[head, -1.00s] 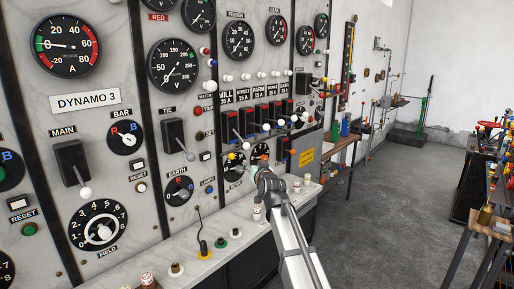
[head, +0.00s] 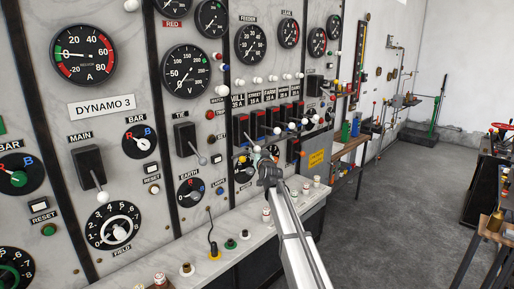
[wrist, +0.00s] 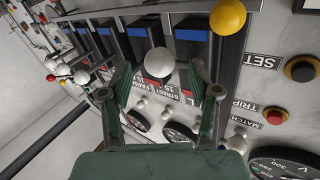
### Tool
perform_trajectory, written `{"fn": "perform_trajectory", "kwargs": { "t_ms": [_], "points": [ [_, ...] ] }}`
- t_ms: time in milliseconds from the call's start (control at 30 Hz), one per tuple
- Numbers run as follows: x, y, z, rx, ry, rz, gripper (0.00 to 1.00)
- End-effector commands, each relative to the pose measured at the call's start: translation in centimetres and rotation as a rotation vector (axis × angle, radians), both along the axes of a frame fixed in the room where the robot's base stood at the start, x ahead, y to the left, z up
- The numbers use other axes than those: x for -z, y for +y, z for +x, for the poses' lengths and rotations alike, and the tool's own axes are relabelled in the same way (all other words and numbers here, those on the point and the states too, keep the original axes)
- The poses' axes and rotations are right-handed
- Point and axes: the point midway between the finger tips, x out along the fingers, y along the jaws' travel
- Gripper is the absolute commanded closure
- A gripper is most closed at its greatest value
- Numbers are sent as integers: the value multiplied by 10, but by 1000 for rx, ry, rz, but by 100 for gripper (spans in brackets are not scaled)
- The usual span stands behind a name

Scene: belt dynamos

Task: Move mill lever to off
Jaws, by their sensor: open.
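The mill switch (head: 241,130) is the leftmost black housing with a red face in the row under the small labels. Its lever slants down and outward to a white knob (head: 256,149) in the head view. My gripper (head: 264,154) is close to this knob. In the wrist view, which looks upside down, my gripper (wrist: 160,88) has its two green fingers apart. A white knob (wrist: 158,62) shows between and beyond the fingertips, and looks to be the mill knob. I cannot tell whether a finger touches it. The mill label (head: 238,100) reads in the head view.
Neighbouring switches (head: 285,115) with white knobs stand close to the right. A yellow knob (wrist: 228,17) is near my fingers in the wrist view. A marble ledge (head: 140,268) runs below the panel. Open floor (head: 390,220) lies to the right.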

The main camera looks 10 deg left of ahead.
Motion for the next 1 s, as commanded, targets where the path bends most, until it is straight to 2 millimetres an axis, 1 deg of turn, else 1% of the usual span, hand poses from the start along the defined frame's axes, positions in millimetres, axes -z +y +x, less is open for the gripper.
{"fn": "perform_trajectory", "kwargs": {
  "t_ms": [33,100,233,400,667,700,767,800,833,867,1000],
  "points": [
    [-3,4,11,0,1,0,38],
    [-2,7,20,0,1,0,38],
    [-1,10,31,0,0,0,38],
    [0,12,36,0,0,0,38],
    [1,12,36,0,0,0,38],
    [1,12,36,0,0,0,53],
    [1,12,36,0,0,0,74],
    [1,12,36,0,0,0,88],
    [0,12,36,0,0,0,99],
    [0,12,36,0,0,0,100],
    [0,12,36,0,-1,1,100]
  ]
}}
